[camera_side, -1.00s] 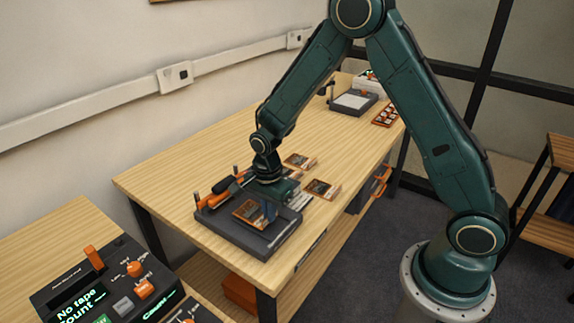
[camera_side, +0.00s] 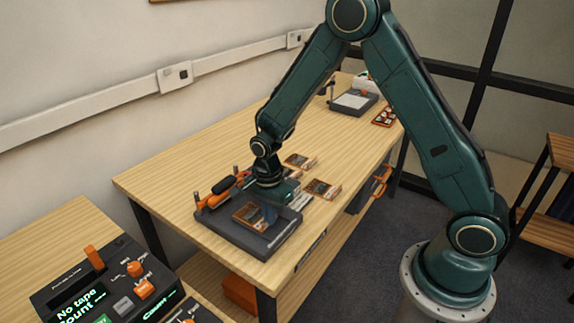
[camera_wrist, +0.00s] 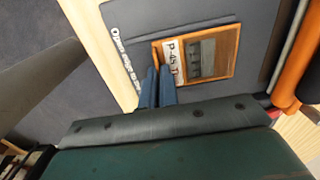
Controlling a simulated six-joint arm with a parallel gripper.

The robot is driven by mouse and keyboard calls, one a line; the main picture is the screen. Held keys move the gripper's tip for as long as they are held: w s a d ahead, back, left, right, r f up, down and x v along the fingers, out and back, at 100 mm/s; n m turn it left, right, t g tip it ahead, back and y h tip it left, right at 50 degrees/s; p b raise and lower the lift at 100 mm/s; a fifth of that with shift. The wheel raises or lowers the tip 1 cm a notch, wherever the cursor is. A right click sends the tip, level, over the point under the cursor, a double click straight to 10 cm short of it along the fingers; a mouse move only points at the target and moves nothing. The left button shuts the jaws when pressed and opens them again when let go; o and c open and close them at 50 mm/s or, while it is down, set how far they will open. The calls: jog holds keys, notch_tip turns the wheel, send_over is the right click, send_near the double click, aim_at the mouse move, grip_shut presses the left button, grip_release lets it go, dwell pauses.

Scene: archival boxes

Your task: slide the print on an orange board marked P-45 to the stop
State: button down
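The print on the orange board (camera_wrist: 209,55), labelled P-45, lies flat on a dark grey bed in the wrist view. In the side view the print (camera_side: 247,215) lies on the bed of the dark trimmer (camera_side: 261,243). My gripper (camera_wrist: 159,70) has its two blue fingers close together, with nothing seen between them. The fingertips are at the label end of the board, by its lower left corner; I cannot tell whether they touch it. In the side view my gripper (camera_side: 271,213) points down at the right side of the print. I cannot make out the stop clearly.
An orange arm with a black handle (camera_side: 222,186) runs along the trimmer's back side. Two other prints (camera_side: 300,160) (camera_side: 322,189) lie on the table to the right. White lettering (camera_wrist: 124,55) runs along the bed edge. A grey tray (camera_side: 353,101) stands at the far end.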

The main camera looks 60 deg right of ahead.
aim_at(250, 213)
jog(key=shift+w, duration=0.2)
jog(key=shift+w, duration=1.4)
jog(key=shift+w, duration=0.2)
jog(key=shift+w, duration=1.3)
jog(key=shift+w, duration=0.3)
jog(key=c, duration=1.7)
grip_release()
jog(key=shift+o, duration=0.6)
jog(key=shift+s, duration=0.1)
jog(key=shift+r, duration=0.1)
